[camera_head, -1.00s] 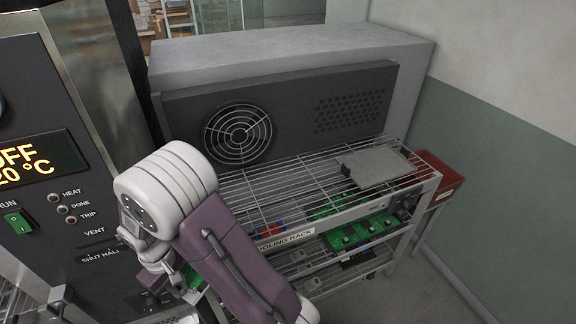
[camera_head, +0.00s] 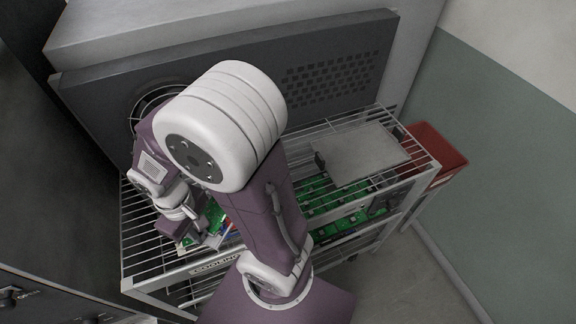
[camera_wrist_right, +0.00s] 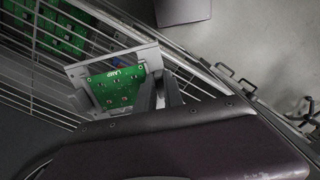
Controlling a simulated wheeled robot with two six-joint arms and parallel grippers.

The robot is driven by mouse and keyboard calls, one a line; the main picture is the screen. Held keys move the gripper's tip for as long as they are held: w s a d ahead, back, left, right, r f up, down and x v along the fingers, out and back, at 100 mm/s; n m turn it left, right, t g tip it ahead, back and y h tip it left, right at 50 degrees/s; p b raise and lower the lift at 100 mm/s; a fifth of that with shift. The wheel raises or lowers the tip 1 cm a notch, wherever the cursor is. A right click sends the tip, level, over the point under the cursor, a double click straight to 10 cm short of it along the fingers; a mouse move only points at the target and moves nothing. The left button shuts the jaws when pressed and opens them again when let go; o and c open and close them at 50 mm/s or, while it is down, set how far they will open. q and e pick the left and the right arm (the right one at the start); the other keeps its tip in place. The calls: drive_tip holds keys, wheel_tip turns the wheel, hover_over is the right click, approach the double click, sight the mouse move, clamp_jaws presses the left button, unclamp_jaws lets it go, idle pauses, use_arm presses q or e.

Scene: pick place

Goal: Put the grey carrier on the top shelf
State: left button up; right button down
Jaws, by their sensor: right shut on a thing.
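My right gripper (camera_head: 184,224) is shut on the grey carrier, a grey frame (camera_wrist_right: 112,58) around a green board (camera_wrist_right: 118,86) marked LAMP. In the right wrist view the fingers (camera_wrist_right: 160,94) grip its right side. In the head view the carrier (camera_head: 214,213) is partly hidden by my right arm and appears over the left part of the rack's top shelf (camera_head: 150,240). Whether it touches the wires cannot be told. My left gripper is not in view.
A flat grey plate with an upright tab (camera_head: 362,155) lies on the right of the top shelf. Green boards (camera_head: 325,197) show below. A dark vented panel (camera_head: 335,65) stands behind the rack. A red bin (camera_head: 436,155) is at the right. Left shelf wires look bare.

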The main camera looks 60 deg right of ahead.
sight(213, 246)
drive_tip(key=s, duration=0.1)
drive_tip(key=s+r, duration=0.1)
drive_tip(key=s+a, duration=0.1)
drive_tip(key=shift+s+r, duration=0.1)
drive_tip(key=shift+r, duration=0.15)
drive_tip(key=shift+s+d+r, duration=0.1)
drive_tip(key=shift+s+d, duration=0.25)
drive_tip(key=shift+s, duration=0.05)
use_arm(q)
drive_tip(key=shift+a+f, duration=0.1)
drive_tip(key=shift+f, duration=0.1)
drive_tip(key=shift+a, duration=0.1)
use_arm(e)
drive_tip(key=shift+a, duration=0.1)
